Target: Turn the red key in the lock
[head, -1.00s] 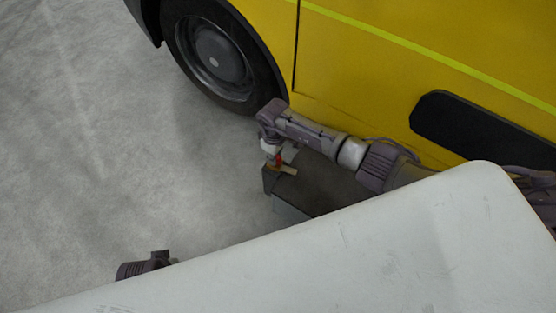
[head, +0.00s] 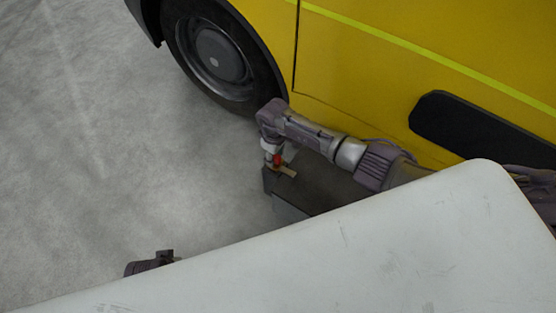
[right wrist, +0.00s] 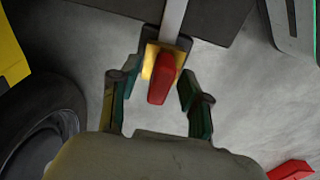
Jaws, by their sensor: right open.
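The red key (head: 277,160) shows in the head view just below my right wrist, at the near-left end of a dark box (head: 325,186). In the right wrist view the red key (right wrist: 162,79) stands in front of a small yellow plate (right wrist: 150,58). My right gripper (right wrist: 156,82) is open, with one finger on each side of the key. Gaps show between the key and both fingers. In the head view the right gripper (head: 272,156) is small and its fingers are hard to make out. The keyhole is hidden.
A yellow vehicle (head: 400,60) with a black wheel (head: 213,60) stands close behind my right arm. Grey floor (head: 110,150) lies open to the left. In the right wrist view a red thing (right wrist: 292,170) shows at the lower right corner.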

